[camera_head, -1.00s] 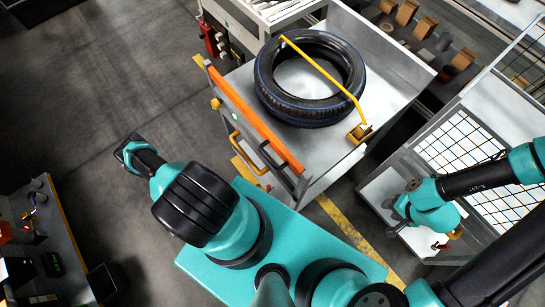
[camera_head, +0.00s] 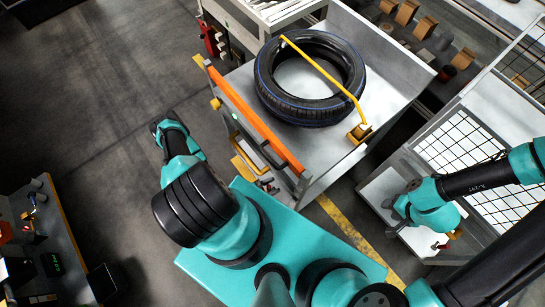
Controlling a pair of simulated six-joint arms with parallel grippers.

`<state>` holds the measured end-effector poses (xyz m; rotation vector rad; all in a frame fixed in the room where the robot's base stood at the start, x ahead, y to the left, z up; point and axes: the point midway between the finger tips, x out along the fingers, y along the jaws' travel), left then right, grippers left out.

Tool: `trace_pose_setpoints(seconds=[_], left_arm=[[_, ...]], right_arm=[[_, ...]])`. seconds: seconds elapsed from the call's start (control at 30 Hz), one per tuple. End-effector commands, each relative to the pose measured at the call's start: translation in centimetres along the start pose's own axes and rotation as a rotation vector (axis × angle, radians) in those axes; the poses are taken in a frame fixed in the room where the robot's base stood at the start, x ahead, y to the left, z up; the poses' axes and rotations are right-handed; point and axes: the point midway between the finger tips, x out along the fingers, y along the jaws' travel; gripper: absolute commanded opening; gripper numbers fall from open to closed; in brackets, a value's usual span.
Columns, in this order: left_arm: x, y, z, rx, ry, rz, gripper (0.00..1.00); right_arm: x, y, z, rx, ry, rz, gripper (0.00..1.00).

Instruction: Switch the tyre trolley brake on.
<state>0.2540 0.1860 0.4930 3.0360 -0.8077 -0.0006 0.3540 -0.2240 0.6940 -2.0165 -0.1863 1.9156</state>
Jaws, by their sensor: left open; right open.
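The tyre trolley (camera_head: 330,170) stands ahead of me, with an orange rail (camera_head: 250,115) along its left side. A black tyre (camera_head: 270,90) lies flat on it under a yellow bar (camera_head: 322,68). Yellow parts (camera_head: 243,170) show low beside the rail, below a black handle; I cannot tell for sure which is the brake or how it is set. My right gripper (camera_head: 393,208) is open and empty at the right, over a pale surface.
A wire-mesh rack (camera_head: 465,150) stands at the right. A dark bench (camera_head: 50,235) with small tools is at the lower left. The floor on the left is clear.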

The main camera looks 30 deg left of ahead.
Motion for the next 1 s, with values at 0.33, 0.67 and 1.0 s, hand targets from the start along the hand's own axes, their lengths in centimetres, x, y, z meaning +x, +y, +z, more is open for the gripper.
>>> trace_pose_setpoints(seconds=[0.33,0.67,1.0], left_arm=[[0.08,-0.01,0.00,0.000,0.000,-0.001,0.42],[0.07,-0.01,-0.01,0.000,0.000,0.000,0.10],[0.07,0.00,-0.01,0.000,0.000,0.000,0.00]], right_arm=[[0.00,0.00,0.00,0.000,0.000,0.000,0.45],[0.00,0.00,0.00,0.000,0.000,0.000,0.45],[0.00,0.00,0.00,0.000,0.000,0.000,0.45]])
